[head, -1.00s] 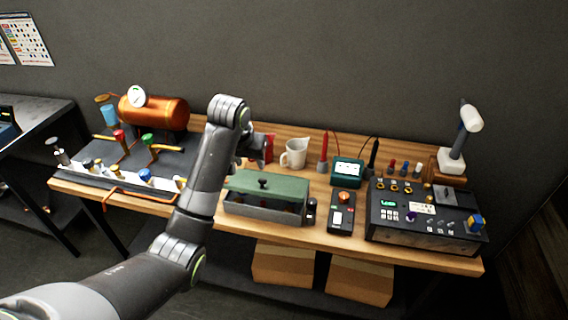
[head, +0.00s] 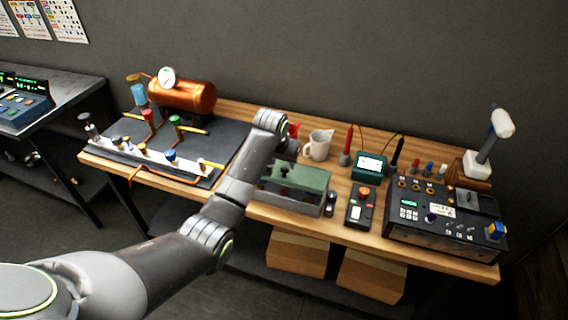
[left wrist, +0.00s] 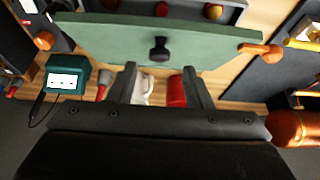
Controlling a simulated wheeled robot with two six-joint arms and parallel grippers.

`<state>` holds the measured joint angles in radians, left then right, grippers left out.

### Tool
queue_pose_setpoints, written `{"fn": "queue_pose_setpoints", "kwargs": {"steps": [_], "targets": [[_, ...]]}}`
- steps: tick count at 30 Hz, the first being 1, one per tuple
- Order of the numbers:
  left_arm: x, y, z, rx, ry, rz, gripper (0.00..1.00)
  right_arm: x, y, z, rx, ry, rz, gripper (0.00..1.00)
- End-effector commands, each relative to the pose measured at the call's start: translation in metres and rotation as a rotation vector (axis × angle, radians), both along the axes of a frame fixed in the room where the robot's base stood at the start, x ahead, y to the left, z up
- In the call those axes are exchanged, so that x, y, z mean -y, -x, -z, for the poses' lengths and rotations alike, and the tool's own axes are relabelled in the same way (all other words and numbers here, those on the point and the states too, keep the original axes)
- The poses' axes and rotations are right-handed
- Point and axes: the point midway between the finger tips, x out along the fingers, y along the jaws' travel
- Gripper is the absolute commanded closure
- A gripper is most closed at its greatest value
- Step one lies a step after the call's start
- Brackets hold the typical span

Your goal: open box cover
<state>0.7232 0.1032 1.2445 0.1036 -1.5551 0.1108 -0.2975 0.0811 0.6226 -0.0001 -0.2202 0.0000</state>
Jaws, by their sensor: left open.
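The grey box (head: 292,205) stands at the middle front of the bench with its green cover (head: 312,180) on top. A black knob stands up from the cover (left wrist: 105,36); the knob (left wrist: 159,48) shows clearly in the left wrist view. My left gripper (left wrist: 160,68) is open and empty, its fingers pointing toward the cover. The knob shows between and just beyond the fingertips, apart from both. In the head view my left arm hides the box's left end and much of the gripper. My right gripper is not in view.
A white mug (head: 320,144) and a red item (head: 293,131) stand behind the box. A copper tank (head: 182,95) and valve rack (head: 150,157) are left.

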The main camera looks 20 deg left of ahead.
Motion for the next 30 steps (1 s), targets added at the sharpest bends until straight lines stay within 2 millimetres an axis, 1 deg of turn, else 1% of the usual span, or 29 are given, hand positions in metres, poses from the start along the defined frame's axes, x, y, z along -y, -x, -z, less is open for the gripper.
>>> {"fn": "queue_pose_setpoints", "kwargs": {"steps": [3,10,15,23,26,30], "targets": [[0.0,-0.006,0.014,-0.002,0.0,0.0,0.55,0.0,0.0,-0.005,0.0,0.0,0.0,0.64],[0.001,-0.013,0.032,-0.001,0.0,0.0,0.55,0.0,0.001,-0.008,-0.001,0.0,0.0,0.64],[0.001,-0.015,0.037,0.0,0.0,0.001,0.55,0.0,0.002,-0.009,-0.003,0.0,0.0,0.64],[0.001,-0.015,0.038,0.001,0.001,0.001,0.55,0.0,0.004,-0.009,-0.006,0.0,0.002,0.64],[0.001,-0.015,0.038,0.001,0.001,0.001,0.67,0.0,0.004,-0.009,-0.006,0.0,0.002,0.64],[0.001,-0.015,0.038,0.001,0.001,0.0,0.85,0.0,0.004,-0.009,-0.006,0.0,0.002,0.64]]}}
